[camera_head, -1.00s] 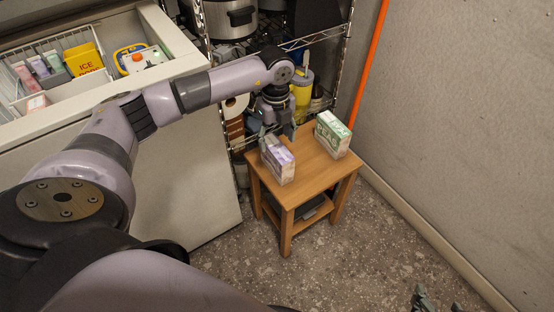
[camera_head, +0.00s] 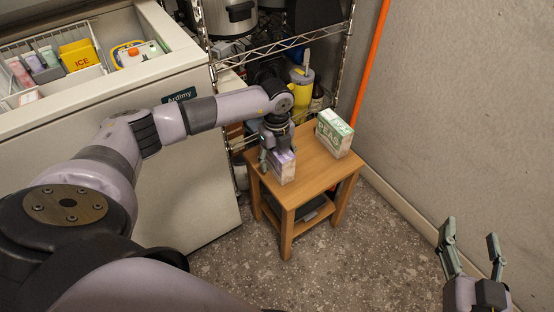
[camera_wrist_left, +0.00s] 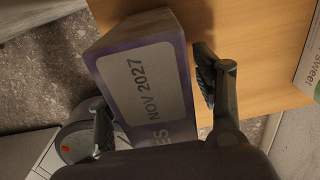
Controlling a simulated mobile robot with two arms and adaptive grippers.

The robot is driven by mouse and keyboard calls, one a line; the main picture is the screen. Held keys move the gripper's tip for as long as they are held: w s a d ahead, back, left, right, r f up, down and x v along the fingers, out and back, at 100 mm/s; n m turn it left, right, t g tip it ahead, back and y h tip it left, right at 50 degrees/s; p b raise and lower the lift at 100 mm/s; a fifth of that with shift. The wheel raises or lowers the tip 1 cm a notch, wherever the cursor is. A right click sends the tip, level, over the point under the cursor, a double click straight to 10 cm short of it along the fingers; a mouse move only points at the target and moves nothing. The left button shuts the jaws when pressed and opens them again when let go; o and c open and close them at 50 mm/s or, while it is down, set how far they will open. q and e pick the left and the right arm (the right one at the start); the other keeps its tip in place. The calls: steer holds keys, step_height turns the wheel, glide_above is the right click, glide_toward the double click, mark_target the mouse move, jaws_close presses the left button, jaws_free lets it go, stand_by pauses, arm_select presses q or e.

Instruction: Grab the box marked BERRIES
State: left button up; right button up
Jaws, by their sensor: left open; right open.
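A purple and white box (camera_head: 284,172) stands on the small wooden table near its left edge. In the left wrist view this box (camera_wrist_left: 150,88) shows "NOV 2027" and the letters "ES"; the rest of its name is hidden. My left gripper (camera_head: 277,159) is directly above it, open, with one finger on each side of the box. It hides the box's upper part in the head view. A green and white box (camera_head: 334,135) stands on the table to the right. My right gripper (camera_head: 470,236) is open and empty at the lower right, away from the table.
The wooden table (camera_head: 308,182) has bare top between the two boxes. A chest freezer (camera_head: 185,215) with items inside stands to the left. A wire shelf (camera_head: 285,45) with a yellow container (camera_head: 302,85) is behind. A wall (camera_head: 470,110) bounds the right side.

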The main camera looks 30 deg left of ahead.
arm_select(q)
steer(key=shift+f, duration=0.2)
steer(key=shift+r, duration=0.1)
jaws_close()
stand_by(0.6)
